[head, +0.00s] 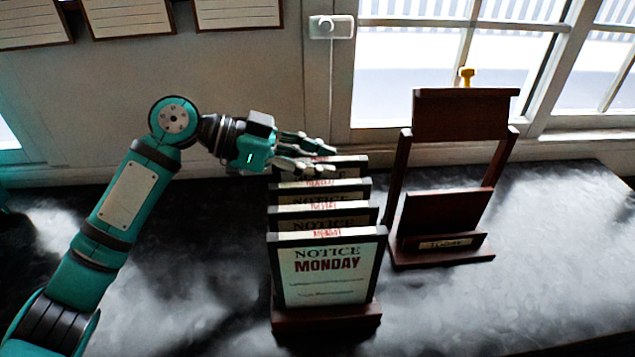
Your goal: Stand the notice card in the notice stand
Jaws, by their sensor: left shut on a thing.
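Several black-framed notice cards stand one behind another in a dark wooden rack (330,318). The front card (325,275) reads "NOTICE MONDAY"; the ones behind show only their upper strips. My left gripper (333,160) reaches in from the left and is shut on the rearmost notice card (352,168) at its top edge. Most of that card is hidden behind the others, and whether it is lifted cannot be told. The dark wooden notice stand (443,211) is at the right, with two side posts, a ledge and a small label. No card shows in it. My right gripper is out of view.
The stand has an upper panel (460,115) with a yellow knob (466,75) above it. A window (455,60) and its sill are behind. The dark marbled tabletop (560,240) is clear on the right. Lined sheets (127,18) hang on the wall.

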